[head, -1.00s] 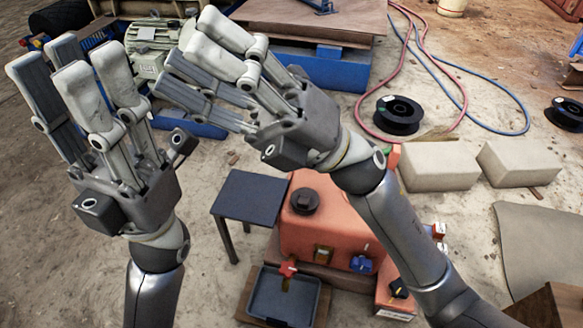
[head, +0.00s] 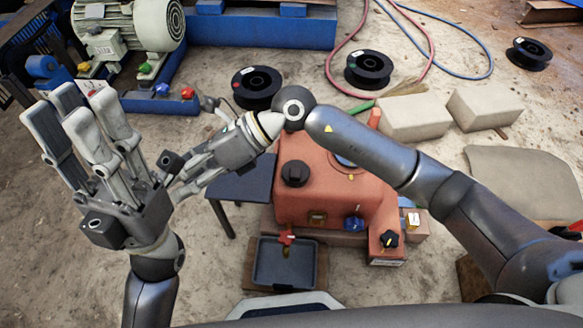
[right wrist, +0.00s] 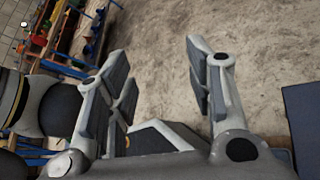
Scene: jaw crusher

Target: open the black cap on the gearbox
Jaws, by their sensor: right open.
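The orange gearbox (head: 325,200) stands on the ground in the middle of the head view. The round black cap (head: 295,173) sits on its top, toward the left. My right gripper (head: 172,188) is left of the gearbox, apart from the cap, and points left and down. Its fingers are partly hidden behind my left gripper in the head view. The right wrist view shows them spread and empty (right wrist: 155,65) over bare ground. My left gripper (head: 72,118) is at the far left, fingers up, apart and empty.
A small dark table (head: 243,186) stands left of the gearbox. A grey tray (head: 285,282) lies in front, under a red valve handle (head: 287,238). Black spools (head: 257,88), pale blocks (head: 415,117) and a motor (head: 135,25) stand behind.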

